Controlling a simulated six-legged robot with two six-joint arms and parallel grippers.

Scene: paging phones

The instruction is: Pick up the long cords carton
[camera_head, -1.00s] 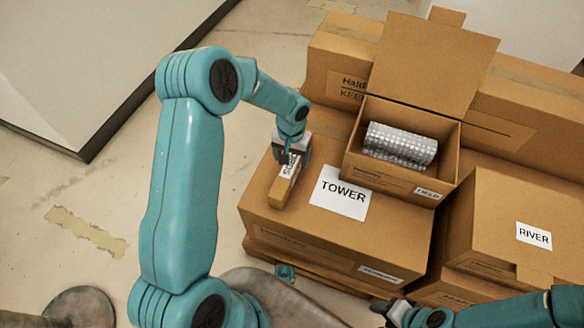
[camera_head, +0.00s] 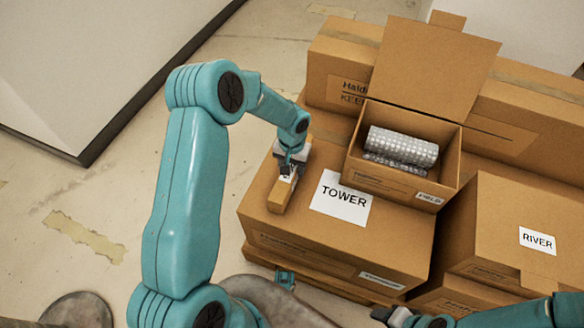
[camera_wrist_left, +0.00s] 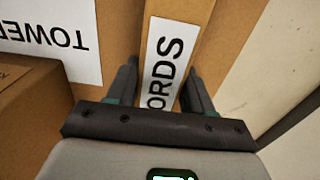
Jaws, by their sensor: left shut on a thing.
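The long cords carton (camera_head: 281,196) is a narrow brown box lying on top of the large box labelled TOWER (camera_head: 376,225), left of its white label. In the left wrist view the carton (camera_wrist_left: 178,28) carries a white label of which "ORDS" can be read. My left gripper (camera_head: 287,172) is over the carton's far part. In the left wrist view its fingers (camera_wrist_left: 160,88) stand on either side of the carton, shut on it. I cannot tell whether the carton is lifted off the box. My right gripper (camera_head: 398,314) is low at the bottom edge, its fingers unclear.
An open box (camera_head: 399,187) with a bubble-wrapped roll (camera_head: 402,146) stands right of the carton. A box labelled RIVER (camera_head: 510,210) is at the right. A long box (camera_head: 335,70) lies behind. Bare floor (camera_head: 95,205) is at the left.

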